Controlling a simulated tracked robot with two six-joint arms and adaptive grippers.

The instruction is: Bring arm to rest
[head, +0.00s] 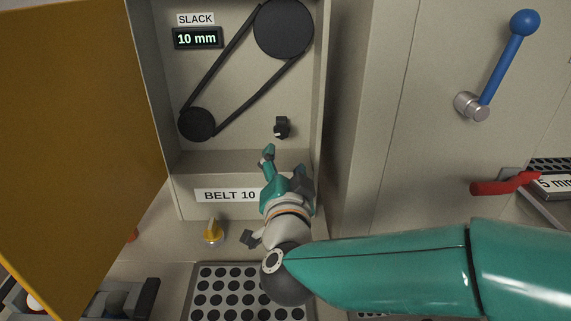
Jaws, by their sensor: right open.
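My right arm comes in from the right in teal, bends at a dark joint and ends in my right gripper (282,160). The gripper points up and away at the front of the open belt cabinet (247,165), just above the "BELT 10" label (230,195). Its fingers are apart with nothing seen between them. A small black knob (282,127) on the cabinet's back wall is just beyond the fingertips, with a gap in the picture. My left gripper is not in view.
A yellow door (75,150) stands open at left. Inside, a black belt (222,70) runs round two pulleys; the slack display (197,38) reads 10 mm. A yellow knob (213,230), perforated plate (240,292), blue lever (505,60) and red handle (503,185) surround the arm.

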